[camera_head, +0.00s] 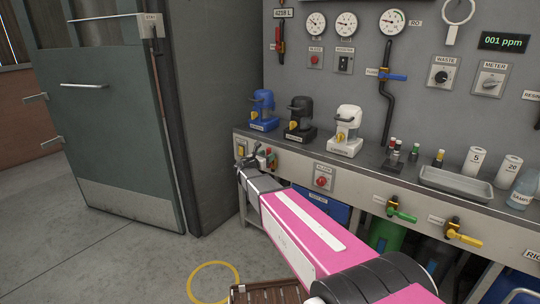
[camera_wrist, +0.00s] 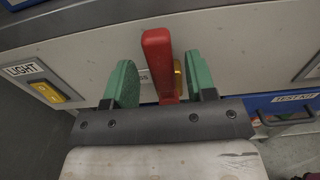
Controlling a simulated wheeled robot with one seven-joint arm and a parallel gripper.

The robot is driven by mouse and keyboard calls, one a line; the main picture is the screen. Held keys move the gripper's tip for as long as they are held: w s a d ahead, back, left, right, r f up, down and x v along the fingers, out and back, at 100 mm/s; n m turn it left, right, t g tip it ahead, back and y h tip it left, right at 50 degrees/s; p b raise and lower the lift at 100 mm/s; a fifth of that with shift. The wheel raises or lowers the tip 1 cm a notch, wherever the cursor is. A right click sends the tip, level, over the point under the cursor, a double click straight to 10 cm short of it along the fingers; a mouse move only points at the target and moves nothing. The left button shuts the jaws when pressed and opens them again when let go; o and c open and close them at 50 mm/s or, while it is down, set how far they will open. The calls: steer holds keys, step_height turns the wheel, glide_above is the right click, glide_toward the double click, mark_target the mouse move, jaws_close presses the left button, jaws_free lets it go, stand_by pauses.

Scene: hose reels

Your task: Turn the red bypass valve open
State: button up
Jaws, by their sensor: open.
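In the wrist view a red lever handle (camera_wrist: 158,60) stands upright in front of the light bench panel. A brass valve part (camera_wrist: 178,78) shows behind it, and its label is mostly hidden. My gripper (camera_wrist: 160,82) is open, with one green finger on each side of the lever. Gaps show between the lever and both fingers. In the head view my gripper (camera_head: 254,160) is at the bench front's left end, where arm and gripper hide most of this valve.
A yellow LIGHT switch (camera_wrist: 46,92) is left of the lever. A blue bin (camera_wrist: 290,103) sits below right. In the head view, a red button (camera_head: 321,182) and green-handled (camera_head: 402,214) and yellow-handled (camera_head: 463,238) valves line the bench front. Another red-handled valve (camera_head: 281,47) is on the wall.

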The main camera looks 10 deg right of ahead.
steer(key=v, duration=0.7)
steer(key=s+d+f+m+g+y, duration=0.2)
steer(key=s+d+f+m+g, duration=0.35)
steer(key=s+m, duration=0.2)
steer(key=s+d+f+m+g+y, duration=0.2)
steer(key=s+d+f+m+g, duration=0.2)
steer(key=s+d+m, duration=0.4)
steer(key=s+a+f+m+g+y, duration=0.1)
steer(key=s+a+m+y, duration=0.1)
steer(key=s+m+y, duration=0.2)
steer(key=s+a+f+m+g+y, duration=0.2)
steer(key=s+m+y, duration=0.2)
steer(key=s+m, duration=0.3)
steer(key=s, duration=0.4)
steer(key=shift+f+m+y, duration=0.25)
steer(key=shift+m+y, duration=0.1)
steer(key=shift+y, duration=0.05)
steer(key=shift+a, duration=0.15)
